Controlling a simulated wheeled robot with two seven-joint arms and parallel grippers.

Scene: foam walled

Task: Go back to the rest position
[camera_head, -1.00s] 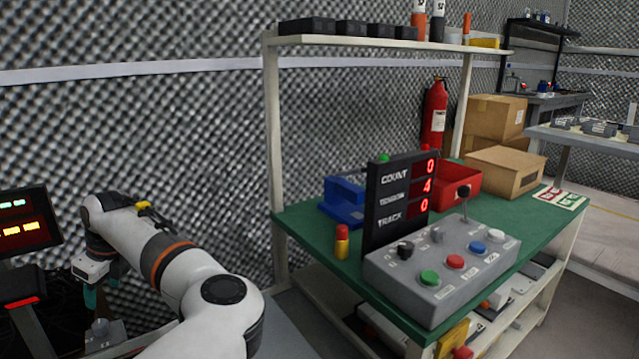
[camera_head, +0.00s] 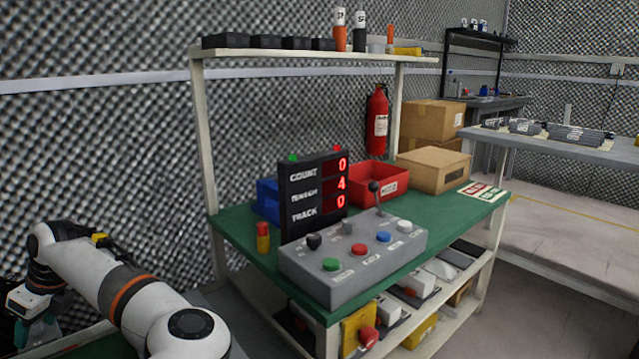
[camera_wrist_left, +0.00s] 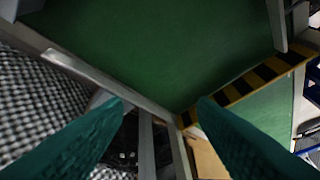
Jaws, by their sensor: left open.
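My left gripper (camera_head: 38,333) is at the lower left of the head view, at the end of my white arm, away from the workbench. In the left wrist view its two teal fingers (camera_wrist_left: 165,125) stand wide apart with nothing between them. Beyond them is a green surface (camera_wrist_left: 160,40) with a yellow and black striped edge (camera_wrist_left: 255,85). My right gripper is in neither view.
A green-topped workbench (camera_head: 240,222) carries a grey button box (camera_head: 350,262), a COUNT display (camera_head: 300,200), a red bin (camera_head: 380,185) and a cardboard box (camera_head: 432,168). A red fire extinguisher (camera_head: 377,122) is behind.

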